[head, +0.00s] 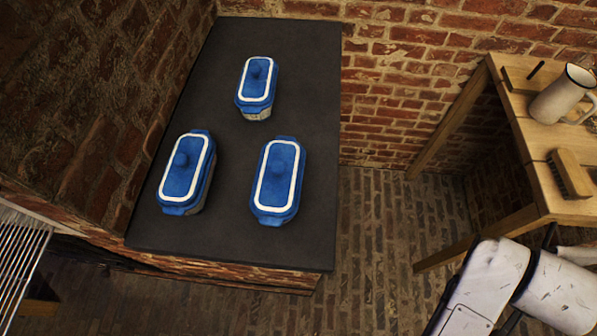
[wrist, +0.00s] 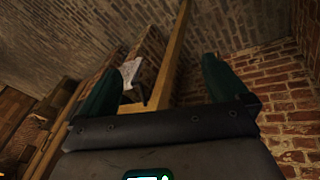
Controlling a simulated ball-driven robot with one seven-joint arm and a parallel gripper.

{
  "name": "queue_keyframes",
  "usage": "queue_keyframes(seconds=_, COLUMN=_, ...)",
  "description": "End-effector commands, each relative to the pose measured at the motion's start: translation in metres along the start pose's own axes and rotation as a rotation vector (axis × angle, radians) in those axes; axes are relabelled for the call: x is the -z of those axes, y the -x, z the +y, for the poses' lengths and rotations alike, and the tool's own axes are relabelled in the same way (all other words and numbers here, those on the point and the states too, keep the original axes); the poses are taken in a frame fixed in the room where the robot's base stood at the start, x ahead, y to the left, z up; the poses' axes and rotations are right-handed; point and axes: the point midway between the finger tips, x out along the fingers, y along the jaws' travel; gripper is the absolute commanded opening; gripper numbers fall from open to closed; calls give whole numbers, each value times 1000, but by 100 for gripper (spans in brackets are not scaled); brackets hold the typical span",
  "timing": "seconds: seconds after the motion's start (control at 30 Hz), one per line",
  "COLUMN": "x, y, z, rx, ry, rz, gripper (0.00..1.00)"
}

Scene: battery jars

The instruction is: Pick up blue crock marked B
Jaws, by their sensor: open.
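Three blue lidded crocks with white rims stand on a dark slab (head: 225,232) in the head view. One crock (head: 257,82) is at the back, one (head: 186,172) at the front left, and one (head: 277,180) at the front right. No letter can be read on any of them, so I cannot tell which is marked B. My gripper (wrist: 160,85) shows in the wrist view with its two dark green fingers apart and nothing between them. It points away from the crocks, towards brick walls and a wooden post.
A wooden table (head: 541,150) at the right holds a white mug (head: 562,95) and a brush (head: 569,174). Brick walls border the slab at the left and back. A metal rack (head: 18,262) is at the lower left. Brick floor (head: 375,220) lies open between slab and table.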

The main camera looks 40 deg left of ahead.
Motion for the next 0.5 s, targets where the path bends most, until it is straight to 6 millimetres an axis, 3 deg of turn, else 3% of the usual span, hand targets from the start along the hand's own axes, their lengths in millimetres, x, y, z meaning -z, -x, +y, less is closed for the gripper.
queue_keyframes(seconds=0.03, x=29, y=21, z=-20, rx=10, ry=13, rz=24, gripper=100)
queue_keyframes(seconds=0.1, x=55, y=44, z=-44, rx=19, ry=22, rz=36, gripper=100)
queue_keyframes(seconds=0.23, x=90, y=91, z=-103, rx=65, ry=50, rz=37, gripper=100)
queue_keyframes(seconds=0.37, x=102, y=143, z=-174, rx=134, ry=102, rz=6, gripper=100)
queue_keyframes(seconds=0.5, x=90, y=203, z=-254, rx=223, ry=189, rz=-55, gripper=100)
